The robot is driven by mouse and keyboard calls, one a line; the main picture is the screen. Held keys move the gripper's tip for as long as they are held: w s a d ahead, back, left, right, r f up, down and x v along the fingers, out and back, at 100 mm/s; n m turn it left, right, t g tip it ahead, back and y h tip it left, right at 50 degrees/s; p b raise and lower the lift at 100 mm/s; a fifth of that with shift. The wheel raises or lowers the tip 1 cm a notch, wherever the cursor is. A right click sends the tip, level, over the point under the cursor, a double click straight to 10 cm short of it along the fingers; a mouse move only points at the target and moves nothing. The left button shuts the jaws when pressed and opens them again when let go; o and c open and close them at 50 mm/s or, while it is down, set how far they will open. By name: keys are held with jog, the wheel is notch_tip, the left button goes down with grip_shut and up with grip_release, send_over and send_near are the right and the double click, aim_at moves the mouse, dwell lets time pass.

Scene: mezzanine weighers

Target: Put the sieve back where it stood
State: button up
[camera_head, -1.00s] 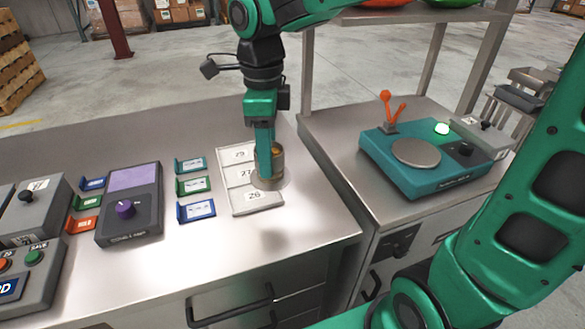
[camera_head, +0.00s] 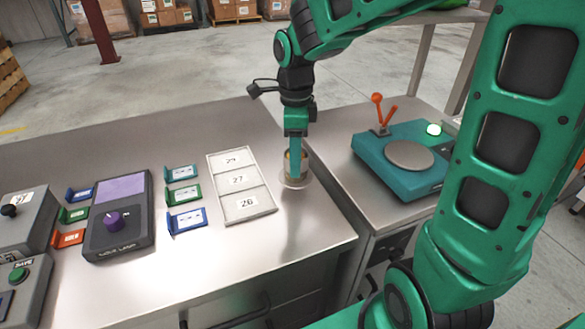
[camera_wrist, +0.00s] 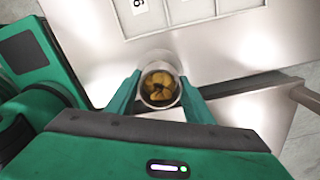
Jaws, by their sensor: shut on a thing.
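My gripper (camera_head: 295,168) is shut on the sieve (camera_head: 300,182), a small round metal cup. In the wrist view the sieve (camera_wrist: 158,101) sits between the two green fingers with yellow-brown pieces inside. The gripper holds it upright over the bare steel bench top (camera_head: 310,230), right of the tray marked 29, 27 and 26 (camera_head: 258,209). I cannot tell whether its base touches the bench. The tray's three compartments look empty.
Blue, green and teal card holders (camera_head: 185,193) stand left of the tray, beside a dark box with a purple knob (camera_head: 115,221). The bench's front strip is clear.

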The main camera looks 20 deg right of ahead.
jog(key=shift+f, duration=1.95)
jog(key=o, duration=1.4)
notch_tip(320, 180, up, 12)
jog(key=shift+r, duration=0.1)
jog(key=shift+s+d+f+n, duration=1.25)
jog(key=shift+s+d+n, duration=1.55)
jog(key=shift+s, duration=1.1)
jog(key=shift+s+d+f+n, duration=1.3)
jog(key=shift+s+d+n, duration=1.45)
jog(key=shift+s, duration=1.2)
jog(key=shift+s+d+f+n, duration=1.25)
jog(key=shift+s+d+n, duration=1.2)
jog(key=shift+s+d, duration=1.05)
